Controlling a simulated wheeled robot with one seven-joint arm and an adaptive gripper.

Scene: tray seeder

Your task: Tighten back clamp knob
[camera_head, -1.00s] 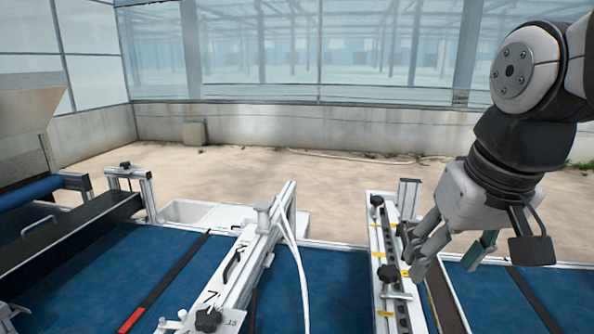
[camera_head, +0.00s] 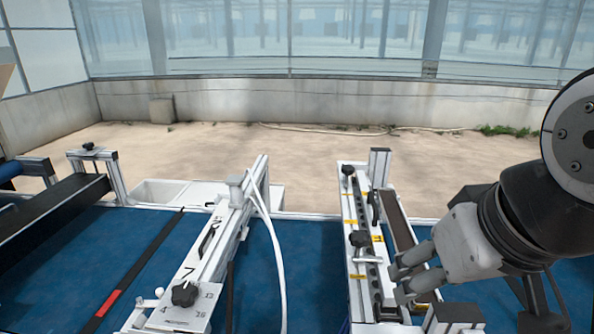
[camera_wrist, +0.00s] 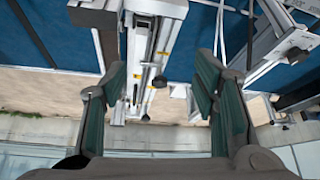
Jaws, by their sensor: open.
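A white clamp rail (camera_head: 385,290) with yellow marks runs away from me across the blue belt. A dark back knob (camera_head: 348,170) stands at its far end, and a nearer dark knob (camera_head: 360,238) is midway along it. In the wrist view the rail lies between my fingers; the nearer knob (camera_wrist: 159,82) and the far knob (camera_wrist: 145,118) both show there. My gripper (camera_head: 405,281) is right of the rail, nearer to me than both knobs. In the wrist view my gripper (camera_wrist: 160,66) has its green-padded fingers spread, with nothing held.
A second white rail (camera_head: 205,260) with a front knob (camera_head: 185,293) and a pale hose (camera_head: 276,250) stands to the left. A white basin (camera_head: 165,192) sits behind the belt. The sandy floor beyond is mostly clear.

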